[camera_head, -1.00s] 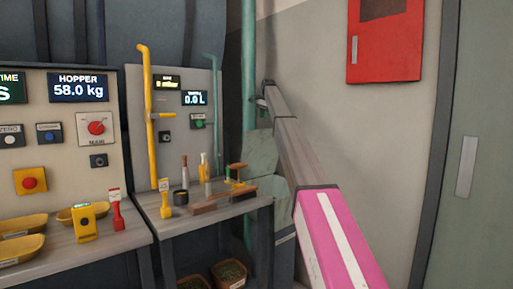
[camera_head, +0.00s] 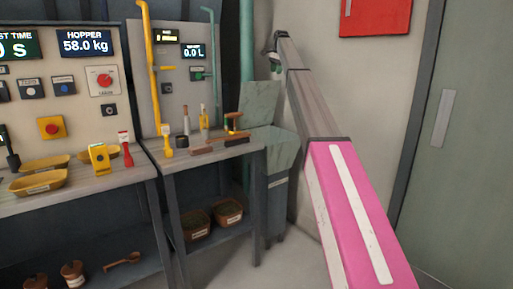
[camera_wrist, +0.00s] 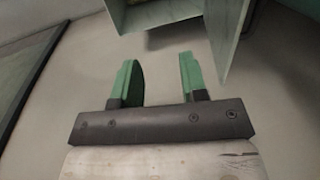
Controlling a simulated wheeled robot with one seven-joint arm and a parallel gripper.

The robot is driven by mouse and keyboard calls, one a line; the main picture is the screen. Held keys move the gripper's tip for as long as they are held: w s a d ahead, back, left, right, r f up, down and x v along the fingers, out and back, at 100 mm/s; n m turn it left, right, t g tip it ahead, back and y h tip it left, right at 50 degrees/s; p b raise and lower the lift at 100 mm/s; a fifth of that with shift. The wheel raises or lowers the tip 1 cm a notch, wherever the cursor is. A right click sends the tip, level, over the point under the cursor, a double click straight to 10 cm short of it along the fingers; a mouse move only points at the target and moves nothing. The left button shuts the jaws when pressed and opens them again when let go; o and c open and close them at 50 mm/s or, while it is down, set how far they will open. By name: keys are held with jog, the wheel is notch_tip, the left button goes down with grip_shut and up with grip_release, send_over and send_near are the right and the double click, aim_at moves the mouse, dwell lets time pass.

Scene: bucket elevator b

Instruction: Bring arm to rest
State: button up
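My arm, grey with a pink and white section, reaches from the bottom right up toward the back wall in the head view. My gripper (camera_head: 275,62) is at its far end, above the grey-green bin beside the bench, small in that view. In the wrist view, my gripper (camera_wrist: 157,78) shows two green fingers set apart with nothing between them. Pale floor or wall lies behind the fingers, and a green-grey metal edge is just beyond them.
A grey-green bin (camera_head: 279,152) stands right of a bench (camera_head: 225,148) bearing small tools. Two brown pots (camera_head: 228,212) sit below it. A console (camera_head: 60,110) with trays is at left. A red wall box (camera_head: 375,15) and a door (camera_head: 455,150) are at right. Some floor is clear.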

jog(key=s+d+f+n, duration=0.1)
jog(key=s+f+n, duration=0.1)
jog(key=s+f, duration=0.95)
jog(key=s+d+f+n, duration=0.15)
jog(key=s+f, duration=0.45)
jog(key=f, duration=1.1)
jog(key=s+d+f+n, duration=0.1)
jog(key=s+d+f, duration=0.1)
jog(key=s+f, duration=0.95)
jog(key=s+d+f+n, duration=0.1)
jog(key=s+f+n, duration=0.1)
jog(key=s+f, duration=0.7)
jog(key=s+d+f+n+g+h, duration=0.1)
jog(key=s+f+n, duration=0.1)
jog(key=s+f, duration=0.7)
jog(key=s+d+f+n, duration=0.1)
jog(key=s+f, duration=0.8)
jog(key=s, duration=1.1)
jog(key=shift+n+g, duration=0.4)
jog(key=shift+n, duration=0.25)
